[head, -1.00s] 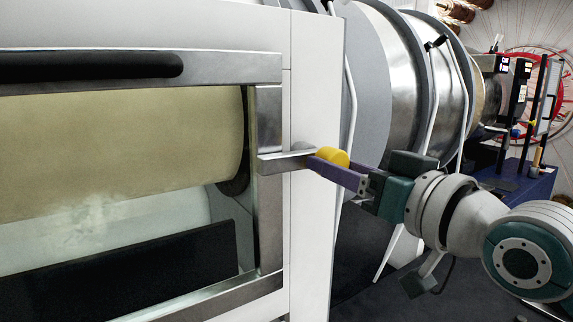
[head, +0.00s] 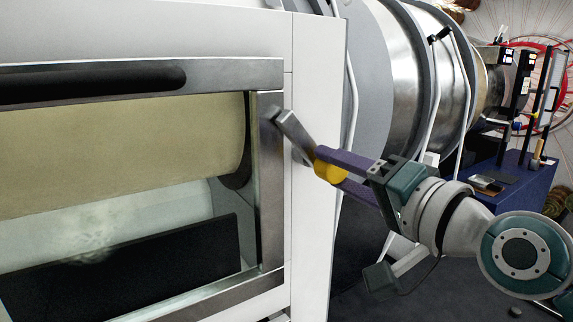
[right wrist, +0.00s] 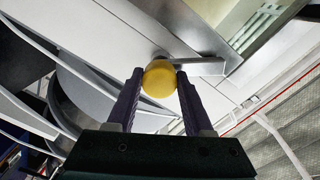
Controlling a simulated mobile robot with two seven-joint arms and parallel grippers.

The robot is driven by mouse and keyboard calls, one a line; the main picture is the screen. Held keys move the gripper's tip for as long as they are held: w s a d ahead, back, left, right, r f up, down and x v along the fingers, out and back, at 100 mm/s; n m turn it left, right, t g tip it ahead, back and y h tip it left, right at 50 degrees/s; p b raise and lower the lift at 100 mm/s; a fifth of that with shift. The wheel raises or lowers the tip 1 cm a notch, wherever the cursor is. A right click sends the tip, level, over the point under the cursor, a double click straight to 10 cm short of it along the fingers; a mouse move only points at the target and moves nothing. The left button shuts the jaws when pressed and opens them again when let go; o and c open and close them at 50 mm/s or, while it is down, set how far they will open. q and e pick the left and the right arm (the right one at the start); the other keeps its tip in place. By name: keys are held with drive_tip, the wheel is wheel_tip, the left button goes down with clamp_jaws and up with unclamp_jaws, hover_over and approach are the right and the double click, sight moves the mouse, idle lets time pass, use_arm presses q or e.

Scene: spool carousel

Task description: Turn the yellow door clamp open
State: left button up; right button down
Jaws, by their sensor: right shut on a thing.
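The yellow door clamp is a flat metal bar (head: 296,130) with a round yellow knob (head: 329,172) at its right end. The bar slants from upper left, at the right edge of the door's metal frame (head: 270,200), down to the knob. I cannot tell whether it still overlaps the frame. My right gripper (head: 328,166) is shut on the yellow knob, its purple fingers on either side. In the right wrist view, the knob (right wrist: 159,79) sits between the fingertips (right wrist: 158,76), with the bar (right wrist: 203,66) running right from it. My left gripper is not in view.
The door has a dark handle bar (head: 90,86) along its top and a window showing a tan roll (head: 120,150). A white panel (head: 313,230) borders the frame on the right. Large grey and metal rings (head: 385,80) with white rails stand behind my right arm.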

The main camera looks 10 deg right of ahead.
drive_tip(key=m, duration=0.3)
drive_tip(key=shift+m, duration=0.3)
drive_tip(key=m, duration=0.3)
drive_tip(key=shift+m+p, duration=0.3)
drive_tip(key=shift+m, duration=0.1)
drive_tip(key=shift+c, duration=1.4)
unclamp_jaws()
